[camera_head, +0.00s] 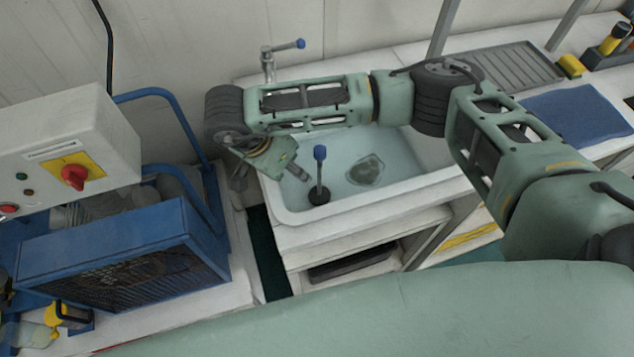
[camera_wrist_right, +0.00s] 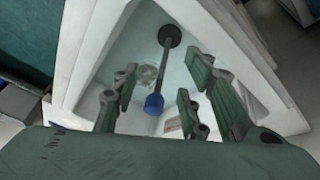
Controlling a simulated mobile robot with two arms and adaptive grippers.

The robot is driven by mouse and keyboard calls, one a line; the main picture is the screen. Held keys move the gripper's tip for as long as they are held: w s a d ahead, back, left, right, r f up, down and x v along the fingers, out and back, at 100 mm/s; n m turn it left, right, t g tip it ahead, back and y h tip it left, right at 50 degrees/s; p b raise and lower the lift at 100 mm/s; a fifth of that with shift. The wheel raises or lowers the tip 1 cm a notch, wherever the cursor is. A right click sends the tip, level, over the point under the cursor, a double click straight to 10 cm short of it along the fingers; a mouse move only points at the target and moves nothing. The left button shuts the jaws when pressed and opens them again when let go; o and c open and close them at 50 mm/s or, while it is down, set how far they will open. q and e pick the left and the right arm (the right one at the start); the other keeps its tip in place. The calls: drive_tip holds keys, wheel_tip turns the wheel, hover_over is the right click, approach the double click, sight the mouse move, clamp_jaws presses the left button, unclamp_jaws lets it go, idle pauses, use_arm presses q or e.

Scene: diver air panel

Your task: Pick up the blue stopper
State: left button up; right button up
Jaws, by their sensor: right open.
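The blue stopper (camera_head: 319,178) stands upright in the front left of the white sink (camera_head: 335,205). It has a blue knob on a thin dark stem and a round black base. My right gripper (camera_head: 272,178) is just left of the stopper, over the sink's left edge. In the wrist view the right gripper (camera_wrist_right: 157,88) is open, and the blue knob (camera_wrist_right: 154,104) shows between its fingers, with the stem running up to the black base. I cannot tell the exact height between fingers and knob, but nothing is gripped. My left gripper is not in view.
A tap (camera_head: 268,65) with a blue lever stands behind the sink. A drain (camera_head: 367,171) lies in the basin. A blue-framed machine (camera_head: 125,250) and a control box (camera_head: 75,165) stand at left. A drainer (camera_head: 510,68), a sponge (camera_head: 570,66) and a blue mat (camera_head: 580,115) are at right.

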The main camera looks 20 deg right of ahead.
sight(321, 156)
drive_tip(key=shift+t+h, duration=0.3)
drive_tip(key=shift+h, duration=0.5)
drive_tip(key=w+d+r, duration=0.2)
drive_tip(key=d, duration=0.1)
drive_tip(key=shift+w+d, duration=0.2)
drive_tip(key=shift+d, duration=0.05)
drive_tip(key=p+x, duration=0.1)
drive_tip(key=x, duration=0.2)
drive_tip(key=p+x, duration=0.2)
drive_tip(key=x, duration=0.2)
drive_tip(key=shift+w+d+r+p, duration=0.2)
drive_tip(key=shift+d+r+p, duration=0.05)
drive_tip(key=shift+p, duration=0.05)
drive_tip(key=shift+d+f, duration=0.1)
drive_tip(key=shift+f, duration=0.1)
drive_tip(key=shift+w, duration=0.1)
drive_tip(key=shift+c, duration=0.5)
clamp_jaws()
